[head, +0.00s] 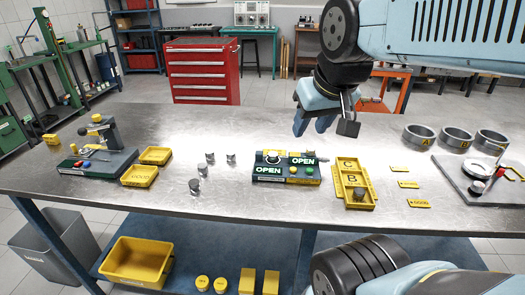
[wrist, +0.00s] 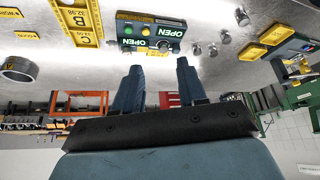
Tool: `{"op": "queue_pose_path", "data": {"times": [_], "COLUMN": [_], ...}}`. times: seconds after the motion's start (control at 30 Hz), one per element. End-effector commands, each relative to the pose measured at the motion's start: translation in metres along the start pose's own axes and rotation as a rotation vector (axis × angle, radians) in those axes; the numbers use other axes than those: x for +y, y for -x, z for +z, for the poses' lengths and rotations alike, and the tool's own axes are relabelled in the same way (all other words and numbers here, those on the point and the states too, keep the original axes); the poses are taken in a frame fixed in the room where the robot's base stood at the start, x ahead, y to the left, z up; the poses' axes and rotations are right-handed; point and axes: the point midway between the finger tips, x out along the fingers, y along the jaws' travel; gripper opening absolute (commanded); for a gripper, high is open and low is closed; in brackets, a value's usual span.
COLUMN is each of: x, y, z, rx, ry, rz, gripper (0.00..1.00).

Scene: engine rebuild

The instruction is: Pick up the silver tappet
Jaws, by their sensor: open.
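Several small silver tappets stand on the metal table left of the middle. The nearest tappet (head: 195,186) is at the front, and others (head: 231,158) stand behind it. In the wrist view tappets show at the upper right, one of them (wrist: 242,17) near the top edge. Another grey cylinder (head: 358,193) sits in the front compartment of the yellow lettered tray (head: 372,190). My gripper (head: 311,126) is open and empty, raised above the table's far side, right of the loose tappets. In the wrist view its two fingers (wrist: 159,68) stand apart with nothing between them.
A grey device with green OPEN displays (head: 286,169) stands between the tappets and the lettered tray. Yellow bins (head: 139,176) and a small press (head: 105,140) are at left. Metal rings (head: 457,137) stand at right. The table between bins and tappets is clear.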

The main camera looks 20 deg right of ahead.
Motion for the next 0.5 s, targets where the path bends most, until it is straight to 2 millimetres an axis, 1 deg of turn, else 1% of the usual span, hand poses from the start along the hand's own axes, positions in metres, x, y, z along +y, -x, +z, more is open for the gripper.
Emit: {"op": "queue_pose_path", "data": {"times": [0.27,0.37,0.5], "x": [0.0,0.0,0.003], "y": [0.0,-0.002,-0.01], "z": [-0.002,-0.007,-0.025], "rx": [-0.003,-0.016,-0.06], "ry": [-0.001,-0.007,-0.026], "rz": [0.0,0.001,0.004], "gripper": [0.41,0.41,0.41]}}
